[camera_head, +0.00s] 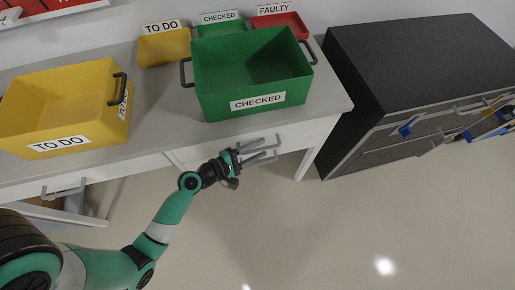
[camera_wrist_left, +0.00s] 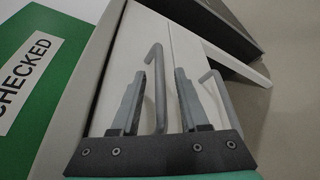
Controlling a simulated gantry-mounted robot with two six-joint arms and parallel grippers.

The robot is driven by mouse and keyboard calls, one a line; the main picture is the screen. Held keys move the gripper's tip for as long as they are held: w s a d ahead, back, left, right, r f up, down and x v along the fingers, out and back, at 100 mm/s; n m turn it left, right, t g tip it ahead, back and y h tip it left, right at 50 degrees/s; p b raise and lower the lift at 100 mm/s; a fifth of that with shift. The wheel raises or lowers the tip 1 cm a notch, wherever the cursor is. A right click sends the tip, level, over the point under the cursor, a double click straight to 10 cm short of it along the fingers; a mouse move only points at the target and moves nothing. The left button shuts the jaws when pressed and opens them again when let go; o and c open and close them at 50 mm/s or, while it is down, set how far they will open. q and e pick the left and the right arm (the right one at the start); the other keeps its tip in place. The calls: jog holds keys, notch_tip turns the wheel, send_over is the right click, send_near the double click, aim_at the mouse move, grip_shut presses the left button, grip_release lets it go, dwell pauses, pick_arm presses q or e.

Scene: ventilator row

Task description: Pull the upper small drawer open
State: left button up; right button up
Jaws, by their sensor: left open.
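The upper small drawer (camera_wrist_left: 126,65) is a white front in the desk below the green crate, with a grey bar handle (camera_wrist_left: 158,80). It looks closed. My left gripper (camera_head: 258,153) is at the desk front under the green crate. In the left wrist view its two dark fingers (camera_wrist_left: 160,75) are open, one on each side of this handle, with gaps visible. A second white front with a similar handle (camera_wrist_left: 220,95) lies to the right of the fingers. My right gripper is not in view.
The green CHECKED crate (camera_head: 215,98) stands on the desk (camera_head: 160,100) above the gripper, and a yellow TO DO crate (camera_head: 90,137) stands to the left. Small trays are at the back. A dark cabinet (camera_head: 410,55) stands right. The floor in front is clear.

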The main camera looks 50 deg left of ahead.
pick_arm(q)
grip_shut()
dwell(1.3)
